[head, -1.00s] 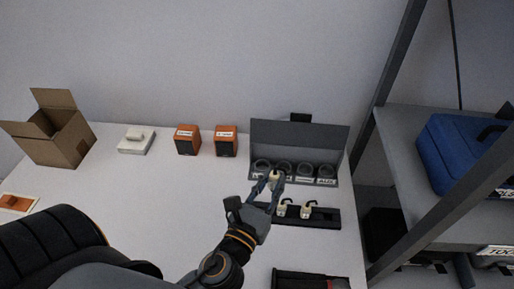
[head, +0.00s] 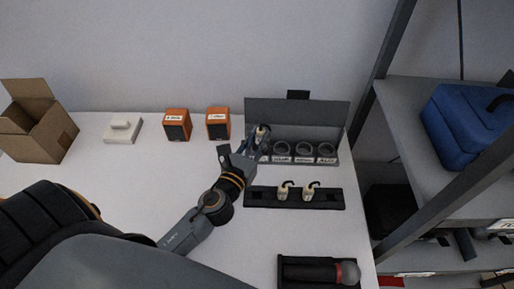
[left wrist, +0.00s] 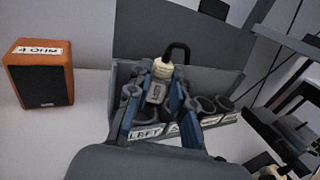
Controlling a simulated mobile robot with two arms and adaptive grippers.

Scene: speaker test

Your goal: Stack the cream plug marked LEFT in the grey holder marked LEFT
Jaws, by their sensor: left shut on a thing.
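My left gripper (head: 257,143) is shut on a cream plug (head: 263,131) at the left end of the dark grey rack (head: 296,118). A white label reading LEFT (left wrist: 146,133) shows on the rack front, just below the gripper. The holder behind that label is mostly hidden by the fingers. I cannot tell whether the plug touches it. Other round grey holders (head: 281,148) show empty to the right. My right gripper is not in view.
Two more cream plugs (head: 284,190) (head: 309,191) stand in a black tray (head: 335,199) in front. A microphone (head: 322,273) lies in a case nearer. Orange speakers (head: 177,125) (head: 218,124), a white device (head: 123,130) and a cardboard box (head: 38,135) stand left. A shelf is right.

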